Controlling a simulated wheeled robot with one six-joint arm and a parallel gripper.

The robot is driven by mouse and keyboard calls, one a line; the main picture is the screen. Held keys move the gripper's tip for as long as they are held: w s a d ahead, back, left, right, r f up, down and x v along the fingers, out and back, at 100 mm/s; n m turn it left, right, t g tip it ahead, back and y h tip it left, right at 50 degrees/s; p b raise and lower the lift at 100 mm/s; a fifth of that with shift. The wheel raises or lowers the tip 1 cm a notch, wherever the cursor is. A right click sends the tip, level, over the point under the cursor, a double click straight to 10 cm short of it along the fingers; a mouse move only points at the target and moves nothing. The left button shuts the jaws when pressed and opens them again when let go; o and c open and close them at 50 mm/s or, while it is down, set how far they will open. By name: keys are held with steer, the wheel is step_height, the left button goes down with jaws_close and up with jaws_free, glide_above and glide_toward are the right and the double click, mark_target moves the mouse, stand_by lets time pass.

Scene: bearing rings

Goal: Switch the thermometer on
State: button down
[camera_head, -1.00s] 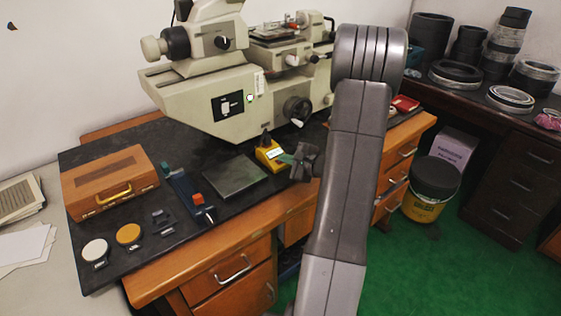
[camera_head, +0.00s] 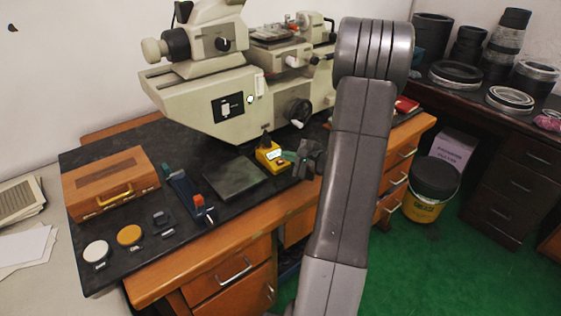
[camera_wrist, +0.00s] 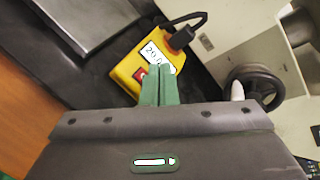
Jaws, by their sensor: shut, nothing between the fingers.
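The thermometer (camera_head: 269,156) is a small yellow box with a white display and a dark plug and cable on top. It stands on the black mat, beside the dark flat plate. In the wrist view the thermometer (camera_wrist: 150,65) has a red switch (camera_wrist: 140,74) at its near edge, and dark digits show on its display (camera_wrist: 157,57). My gripper (camera_wrist: 160,68) has green fingers that are shut and empty. Their tips lie over the thermometer's near part, right beside the red switch. I cannot tell whether they touch it. In the head view my gripper (camera_head: 288,156) is just right of the thermometer.
A large beige measuring machine (camera_head: 205,100) stands behind the thermometer. A dark flat plate (camera_head: 235,178) lies to its left. A wooden box (camera_head: 110,182), a blue gauge with red part (camera_head: 188,195) and several discs lie further left on the black mat.

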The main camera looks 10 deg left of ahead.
steer(key=r, duration=0.1)
steer(key=d+r+p, duration=0.1)
steer(key=s+r, duration=0.1)
steer(key=shift+d+r, duration=0.2)
steer(key=shift+r, duration=0.1)
steer(key=shift+f, duration=0.15)
steer(key=p, duration=0.2)
steer(key=shift+w+a+f+p, duration=0.1)
steer(key=shift+a+p, duration=0.05)
steer(key=shift+p, duration=0.2)
steer(key=shift+p, duration=0.45)
